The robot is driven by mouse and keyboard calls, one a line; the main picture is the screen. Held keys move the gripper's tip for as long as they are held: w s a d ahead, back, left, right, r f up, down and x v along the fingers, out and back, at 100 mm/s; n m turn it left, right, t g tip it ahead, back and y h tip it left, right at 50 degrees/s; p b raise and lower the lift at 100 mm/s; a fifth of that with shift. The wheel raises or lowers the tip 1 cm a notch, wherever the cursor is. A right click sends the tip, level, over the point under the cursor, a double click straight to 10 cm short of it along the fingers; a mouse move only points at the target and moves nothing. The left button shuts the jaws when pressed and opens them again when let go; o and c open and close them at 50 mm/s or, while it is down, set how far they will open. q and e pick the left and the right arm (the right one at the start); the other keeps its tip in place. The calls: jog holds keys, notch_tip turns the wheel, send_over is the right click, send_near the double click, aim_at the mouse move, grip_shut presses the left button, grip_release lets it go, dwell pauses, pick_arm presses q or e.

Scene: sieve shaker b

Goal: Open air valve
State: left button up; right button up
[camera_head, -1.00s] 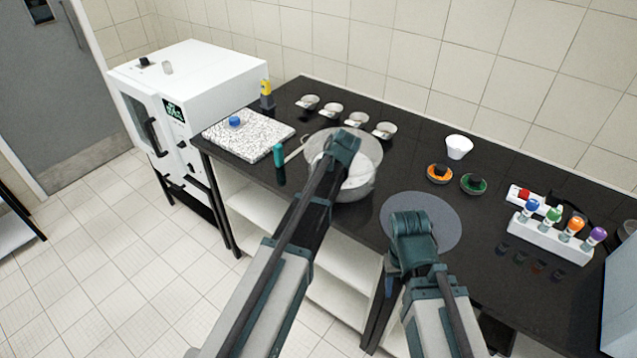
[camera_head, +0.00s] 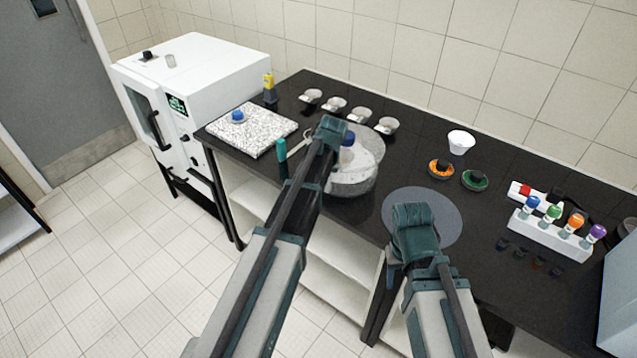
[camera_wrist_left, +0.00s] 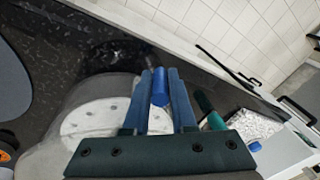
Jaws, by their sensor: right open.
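A clear, round glass vessel (camera_head: 355,180) with a perforated white plate inside stands on the black bench, and it also shows in the left wrist view (camera_wrist_left: 100,115). A blue valve knob (camera_head: 347,138) shows at it, partly hidden by my left arm. In the left wrist view the blue knob (camera_wrist_left: 160,87) lies between the two fingers of my left gripper (camera_wrist_left: 158,95). I cannot tell whether the fingers touch it. My right gripper (camera_head: 415,225) is open and empty above a round grey mat (camera_head: 450,215).
A speckled slab (camera_head: 255,138) with a blue knob lies left of the vessel, near a white oven (camera_head: 215,85). Small dishes (camera_head: 335,105) stand behind. A rack of coloured vials (camera_head: 550,238) stands at right.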

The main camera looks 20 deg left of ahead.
pick_arm(q)
jog(key=o, duration=0.4)
jog(key=shift+r, duration=0.1)
jog(key=p+v, duration=1.3)
jog(key=shift+r, duration=0.35)
jog(key=s+d+f+m+b, duration=0.2)
jog(key=s+d+f+b, duration=0.2)
jog(key=s, duration=0.4)
jog(key=s+d+f+m+b, duration=0.2)
jog(key=s+d+f+b, duration=0.1)
jog(key=s, duration=0.5)
jog(key=s+d+f+m+g+h+b, duration=0.1)
jog(key=s+d+f+b, duration=0.3)
jog(key=s, duration=0.4)
jog(key=shift+d+f+m+b, duration=0.2)
jog(key=shift+d+f+m, duration=0.2)
jog(key=shift+d, duration=0.25)
jog(key=shift+d+f+m+b, duration=0.15)
jog(key=shift+d+f+m, duration=0.25)
jog(key=shift+d, duration=0.25)
